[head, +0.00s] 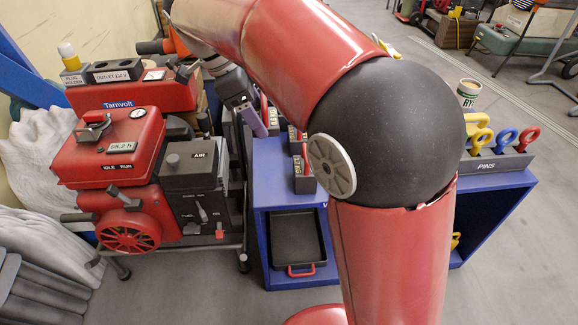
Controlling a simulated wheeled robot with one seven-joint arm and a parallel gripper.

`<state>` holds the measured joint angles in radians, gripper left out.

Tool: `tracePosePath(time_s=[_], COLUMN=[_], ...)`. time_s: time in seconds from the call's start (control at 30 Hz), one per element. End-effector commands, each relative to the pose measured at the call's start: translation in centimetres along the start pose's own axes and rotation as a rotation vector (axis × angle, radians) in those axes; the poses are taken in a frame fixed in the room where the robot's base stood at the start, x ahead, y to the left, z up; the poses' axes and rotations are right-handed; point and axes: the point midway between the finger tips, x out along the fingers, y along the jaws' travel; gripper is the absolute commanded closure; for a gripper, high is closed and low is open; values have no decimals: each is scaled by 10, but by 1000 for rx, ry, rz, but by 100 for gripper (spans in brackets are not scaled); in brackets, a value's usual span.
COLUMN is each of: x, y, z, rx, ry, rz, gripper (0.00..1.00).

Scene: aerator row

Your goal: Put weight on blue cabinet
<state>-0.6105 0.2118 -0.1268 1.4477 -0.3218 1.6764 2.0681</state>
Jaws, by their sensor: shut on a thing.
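Another dark weight with a red handle (303,178) stands on the cabinet's left front top. More dark pieces stand behind it. My arm hides the middle of the cabinet top.
The red generator (110,150) stands on a cart close left of the cabinet. A black tray (297,243) sits in the cabinet's lower opening. A pin rack (497,163) and a labelled tub (468,92) stand on the right top. Grey floor lies in front.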

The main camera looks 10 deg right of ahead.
Motion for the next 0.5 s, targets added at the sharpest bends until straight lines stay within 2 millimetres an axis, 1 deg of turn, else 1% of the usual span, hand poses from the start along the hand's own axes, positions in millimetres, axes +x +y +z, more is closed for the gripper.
tracePosePath(time_s=[0.03,0.3,0.4,0.5], x=[16,78,97,110], y=[1,0,0,0], z=[6,32,40,46], rx=[-1,0,1,1], ry=[2,2,1,1], rz=[2,3,1,0], gripper=[80,80,80,80])
